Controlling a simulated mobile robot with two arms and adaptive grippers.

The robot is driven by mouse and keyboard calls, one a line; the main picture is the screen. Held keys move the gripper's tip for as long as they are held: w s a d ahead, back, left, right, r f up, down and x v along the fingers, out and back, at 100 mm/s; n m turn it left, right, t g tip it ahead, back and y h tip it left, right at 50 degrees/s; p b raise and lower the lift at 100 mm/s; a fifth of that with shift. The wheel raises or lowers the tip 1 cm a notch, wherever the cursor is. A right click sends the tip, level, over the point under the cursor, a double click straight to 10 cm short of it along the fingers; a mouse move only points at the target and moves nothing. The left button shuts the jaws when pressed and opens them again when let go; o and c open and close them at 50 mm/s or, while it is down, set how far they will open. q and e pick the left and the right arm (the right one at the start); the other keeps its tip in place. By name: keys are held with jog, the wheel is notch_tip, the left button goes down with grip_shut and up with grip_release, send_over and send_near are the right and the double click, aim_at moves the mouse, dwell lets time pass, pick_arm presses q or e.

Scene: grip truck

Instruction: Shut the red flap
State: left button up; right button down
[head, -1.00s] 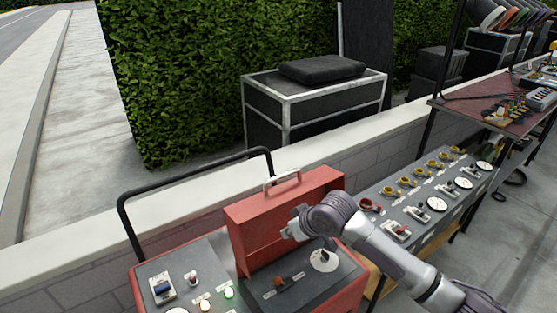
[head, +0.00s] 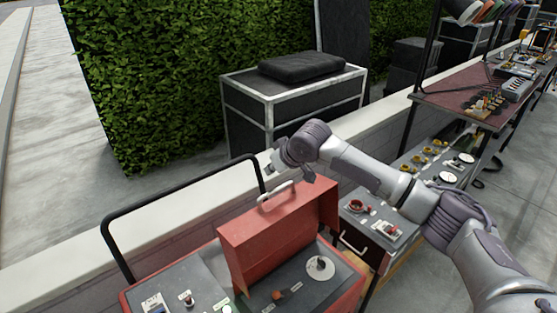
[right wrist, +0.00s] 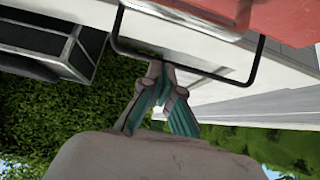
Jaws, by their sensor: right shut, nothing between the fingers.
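The red flap (head: 268,238) stands open and raised on the red-edged control box, its open inner side facing me. A pale metal handle (head: 277,191) is on its top. My right gripper (head: 270,168) is just above and behind the flap's top edge, near the handle, with the arm reaching over from the right. The fingers are shut and empty. In the right wrist view the gripper (right wrist: 160,72) shows near the black rail, with a red surface (right wrist: 285,18) at the top right. Contact with the flap cannot be made out. My left gripper is not in view.
A black rail (head: 180,200) rises behind the box. Under the flap, the panel has a dial (head: 320,267) and a red switch (head: 279,295). A low wall (head: 60,260) and a black case (head: 295,92) stand behind. Another control panel (head: 380,222) is at the right.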

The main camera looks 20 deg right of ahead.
aim_at(276, 198)
jog(key=f, duration=0.1)
jog(key=s+f+p, duration=0.1)
jog(key=f+p, duration=0.1)
jog(key=shift+s+d, duration=0.2)
jog(key=shift+d, duration=0.05)
jog(key=shift+s+d, duration=0.1)
jog(key=shift+s, duration=0.15)
jog(key=shift+f, duration=0.25)
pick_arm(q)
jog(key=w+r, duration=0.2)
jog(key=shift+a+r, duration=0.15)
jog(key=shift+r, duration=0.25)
